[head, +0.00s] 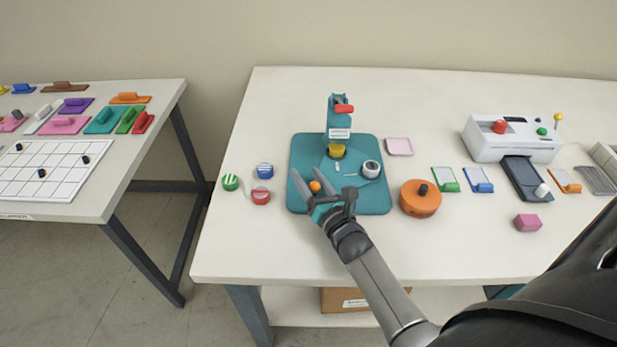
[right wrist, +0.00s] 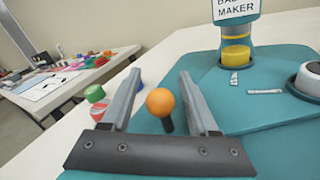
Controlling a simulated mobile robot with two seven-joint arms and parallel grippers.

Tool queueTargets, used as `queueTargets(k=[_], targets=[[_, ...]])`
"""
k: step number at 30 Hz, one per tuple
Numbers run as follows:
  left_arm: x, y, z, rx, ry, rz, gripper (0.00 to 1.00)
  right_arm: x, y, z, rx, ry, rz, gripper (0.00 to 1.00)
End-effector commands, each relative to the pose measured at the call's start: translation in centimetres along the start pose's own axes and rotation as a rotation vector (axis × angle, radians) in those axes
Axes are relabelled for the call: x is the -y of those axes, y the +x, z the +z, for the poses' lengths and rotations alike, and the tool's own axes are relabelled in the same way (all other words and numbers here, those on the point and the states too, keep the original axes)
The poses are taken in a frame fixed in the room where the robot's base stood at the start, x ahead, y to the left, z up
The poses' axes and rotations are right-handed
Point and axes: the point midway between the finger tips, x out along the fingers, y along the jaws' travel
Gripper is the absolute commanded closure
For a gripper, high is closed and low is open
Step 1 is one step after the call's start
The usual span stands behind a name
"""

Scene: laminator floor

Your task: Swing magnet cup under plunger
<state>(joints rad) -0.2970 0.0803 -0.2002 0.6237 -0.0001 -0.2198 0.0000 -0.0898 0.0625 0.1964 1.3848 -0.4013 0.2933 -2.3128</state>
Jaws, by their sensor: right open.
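The teal badge maker (head: 340,118) stands on the white table, with a yellow plunger (head: 337,150) under its head and a red part at the top. The plunger also shows in the right wrist view (right wrist: 236,55). An orange ball knob (right wrist: 161,102) stands on a dark stem at the base's left front. My right gripper (right wrist: 160,76) is open, its fingers either side of the knob with gaps. My left gripper is out of view.
Green, blue and red round pieces (head: 262,171) lie left of the base. An orange round block (head: 420,199) with a dark knob sits close to its right, and a pink tray (head: 399,147) behind. A white machine (head: 512,139) stands farther right.

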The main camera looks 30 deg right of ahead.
Motion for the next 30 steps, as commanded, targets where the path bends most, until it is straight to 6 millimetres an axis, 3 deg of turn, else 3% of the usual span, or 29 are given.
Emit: queueTargets(k=[5,21,30], targets=[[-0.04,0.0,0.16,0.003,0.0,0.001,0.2,0.01,-0.02,0.0,0.0,0.0,0.0,0.42],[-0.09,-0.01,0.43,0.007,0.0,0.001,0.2,0.02,-0.06,-0.01,0.0,0.0,-0.001,1.0],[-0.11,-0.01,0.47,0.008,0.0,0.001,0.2,0.02,-0.06,-0.03,-0.001,0.0,-0.001,1.0]])
